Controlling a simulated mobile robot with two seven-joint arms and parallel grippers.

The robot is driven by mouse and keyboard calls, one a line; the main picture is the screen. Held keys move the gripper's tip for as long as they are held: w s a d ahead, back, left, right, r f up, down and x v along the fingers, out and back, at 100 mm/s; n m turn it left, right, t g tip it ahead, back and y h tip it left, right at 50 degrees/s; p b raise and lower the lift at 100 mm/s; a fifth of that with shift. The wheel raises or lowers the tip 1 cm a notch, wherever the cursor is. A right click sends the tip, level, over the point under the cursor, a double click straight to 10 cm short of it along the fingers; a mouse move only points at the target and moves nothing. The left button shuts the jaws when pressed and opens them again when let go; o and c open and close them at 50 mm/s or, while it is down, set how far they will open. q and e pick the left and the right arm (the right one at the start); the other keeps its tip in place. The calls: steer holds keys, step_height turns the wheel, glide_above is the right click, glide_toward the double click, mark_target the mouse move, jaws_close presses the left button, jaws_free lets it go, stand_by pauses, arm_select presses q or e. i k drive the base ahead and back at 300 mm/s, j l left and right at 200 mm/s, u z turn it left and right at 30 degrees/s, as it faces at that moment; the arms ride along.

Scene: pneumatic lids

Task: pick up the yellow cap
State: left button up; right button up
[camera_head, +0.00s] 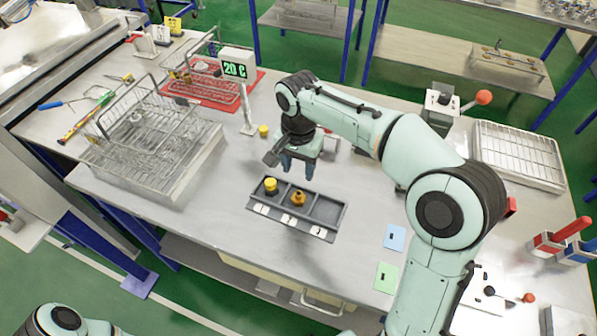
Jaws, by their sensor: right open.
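A dark tray (325,211) with three compartments lies on the workbench. A yellow cap (271,184) is in its left compartment. A brass-coloured part (298,198) is in the middle compartment, and the right compartment looks empty. Another small yellow piece (263,131) stands on the bench behind the tray, near the display post. My right gripper (297,172) points down above the bench, just behind the tray. Its two blue fingers are apart with nothing seen between them. My left gripper is not in view; only part of my left arm shows at the lower left.
A wire basket (150,130) stands at the left. A display reading 20 C (236,70) rises from a post behind the tray. A red mat (210,85) holds a rack. Blue (394,237) and green (386,277) cards lie at the right. The bench left of the tray is clear.

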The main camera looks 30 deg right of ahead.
mark_target(263, 129)
steer(key=k+j, duration=0.8)
steer(key=k, duration=0.05)
